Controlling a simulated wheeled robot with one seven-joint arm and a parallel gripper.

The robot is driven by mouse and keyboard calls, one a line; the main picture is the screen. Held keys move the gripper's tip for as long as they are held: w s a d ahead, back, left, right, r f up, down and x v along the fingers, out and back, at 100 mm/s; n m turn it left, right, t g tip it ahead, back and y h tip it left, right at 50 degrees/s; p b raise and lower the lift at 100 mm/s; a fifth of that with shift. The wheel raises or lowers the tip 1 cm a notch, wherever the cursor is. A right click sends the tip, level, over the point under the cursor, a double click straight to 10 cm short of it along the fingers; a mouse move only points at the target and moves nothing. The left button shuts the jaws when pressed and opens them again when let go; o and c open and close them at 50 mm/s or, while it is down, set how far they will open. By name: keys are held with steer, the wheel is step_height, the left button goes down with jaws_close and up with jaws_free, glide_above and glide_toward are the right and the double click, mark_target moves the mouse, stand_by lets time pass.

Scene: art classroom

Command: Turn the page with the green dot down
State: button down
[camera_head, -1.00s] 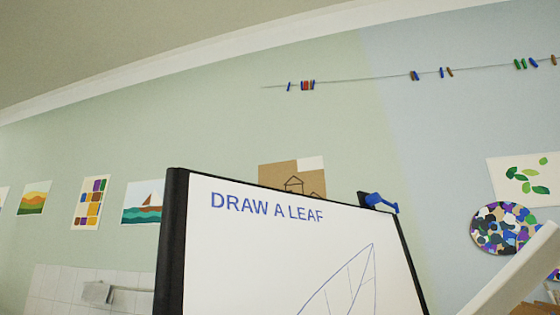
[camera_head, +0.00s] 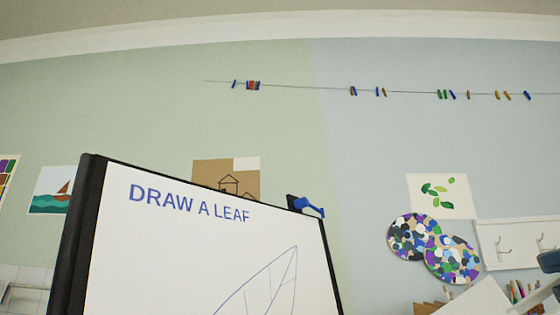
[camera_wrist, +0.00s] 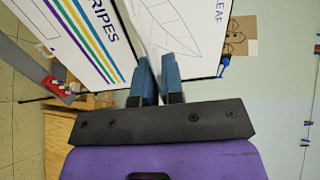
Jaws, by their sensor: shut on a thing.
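The white page lettered "DRAW A LEAF" (camera_head: 170,255), with a leaf outline, fills the black-edged board (camera_head: 84,230) at the lower left of the head view. In the wrist view this leaf page (camera_wrist: 190,20) is turned sideways, and a page with "STRIPES" and coloured lines (camera_wrist: 75,35) lies to its left. My gripper (camera_wrist: 160,75) has blue fingertips and is shut on a page (camera_wrist: 151,42) standing out between these two faces. No green dot shows in either view. The gripper is not clearly seen in the head view.
A blue clip-like part (camera_head: 308,207) sits at the board's upper right corner. A hook rack (camera_head: 520,243) and round speckled palettes (camera_head: 452,260) are on the wall to the right. In the wrist view a wooden piece of furniture (camera_wrist: 78,103) stands at the left.

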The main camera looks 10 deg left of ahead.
steer(key=shift+s+d+f, duration=0.2)
steer(key=shift+d+f, duration=0.15)
steer(key=shift+f, duration=0.2)
steer(key=shift+s+d+f, duration=0.15)
steer(key=shift+d+f, duration=0.15)
steer(key=shift+f, duration=0.25)
steer(key=c, duration=1.2)
jaws_free()
steer(key=shift+d, duration=0.1)
steer(key=v, duration=1.2)
stand_by(0.6)
stand_by(0.5)
